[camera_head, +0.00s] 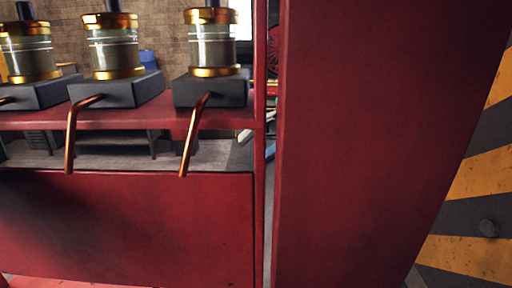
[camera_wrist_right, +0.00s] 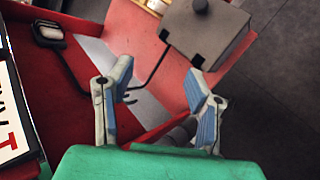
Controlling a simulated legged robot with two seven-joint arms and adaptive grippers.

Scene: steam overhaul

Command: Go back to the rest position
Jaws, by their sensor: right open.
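My right gripper (camera_wrist_right: 158,68) shows in the right wrist view, its two grey-blue fingers spread apart with nothing held between them. Its green body fills the bottom of that view. Beyond the fingers is a red surface with a pale strip (camera_wrist_right: 98,52). A grey box (camera_wrist_right: 207,32) with a dark knob lies past the right finger, and a thin dark rod or cable runs from it past the fingers. I cannot tell the distance between the fingers and these things. My left gripper is not in view.
In the head view, three glass-and-brass cylinders on dark blocks (camera_head: 211,88) stand on a red shelf (camera_head: 150,119), with copper pipes (camera_head: 193,135) sticking out. A wide red post (camera_head: 375,140) blocks the right. A striped panel (camera_head: 480,175) stands beyond it. The wrist view shows dark floor (camera_wrist_right: 285,95).

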